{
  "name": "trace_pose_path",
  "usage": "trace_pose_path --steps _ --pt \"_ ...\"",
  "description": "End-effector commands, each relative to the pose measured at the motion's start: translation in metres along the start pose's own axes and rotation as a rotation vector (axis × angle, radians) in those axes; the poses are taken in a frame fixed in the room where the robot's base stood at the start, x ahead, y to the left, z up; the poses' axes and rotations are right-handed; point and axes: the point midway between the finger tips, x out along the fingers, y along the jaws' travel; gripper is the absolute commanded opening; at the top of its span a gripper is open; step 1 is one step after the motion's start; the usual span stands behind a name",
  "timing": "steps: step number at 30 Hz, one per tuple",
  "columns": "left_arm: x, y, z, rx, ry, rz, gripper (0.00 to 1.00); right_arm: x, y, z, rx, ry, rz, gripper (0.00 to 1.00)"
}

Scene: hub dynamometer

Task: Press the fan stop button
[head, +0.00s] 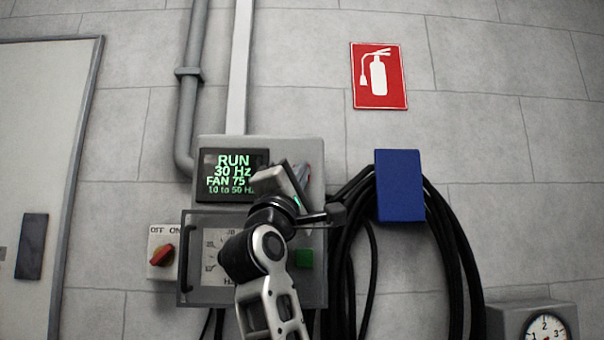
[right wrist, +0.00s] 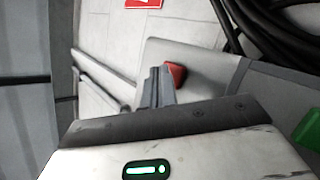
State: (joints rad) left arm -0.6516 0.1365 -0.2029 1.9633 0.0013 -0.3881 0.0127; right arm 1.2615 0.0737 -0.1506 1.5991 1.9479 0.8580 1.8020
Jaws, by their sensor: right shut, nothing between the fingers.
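The grey control box (head: 215,145) hangs on the wall. Its green-lit display (head: 233,174) reads RUN, 30 Hz, FAN 75 and 10 to 50 Hz. A red button (right wrist: 176,74) shows on the box in the right wrist view, just beyond my right gripper (right wrist: 157,76). The fingers are shut and empty, pointing at the box beside the red button; I cannot tell whether they touch it. In the head view, my right gripper (head: 298,183) covers the box's upper right, and only a little red shows behind it. My left gripper is out of view.
An OFF/ON switch (head: 161,255) is at the left. Black cables hang from a blue holder (head: 400,186) at the right. A gauge (head: 546,328) is lower right.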

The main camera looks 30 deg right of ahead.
Motion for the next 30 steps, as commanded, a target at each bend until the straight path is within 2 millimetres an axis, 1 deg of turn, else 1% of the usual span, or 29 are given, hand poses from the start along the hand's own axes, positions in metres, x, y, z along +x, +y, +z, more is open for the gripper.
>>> trace_pose_path --steps 1,8,22,30 --pt "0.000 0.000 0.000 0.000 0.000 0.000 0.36 0.000 -0.007 -0.003 -0.007 0.005 -0.014 0.00" --pt "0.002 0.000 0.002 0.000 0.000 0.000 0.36 -0.004 -0.005 -0.002 -0.007 0.007 -0.015 0.00" --pt "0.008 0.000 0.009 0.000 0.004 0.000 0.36 -0.037 0.022 0.023 -0.001 0.005 -0.008 0.00" --pt "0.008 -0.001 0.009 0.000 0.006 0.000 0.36 -0.043 0.028 0.029 -0.005 0.003 -0.007 0.00"
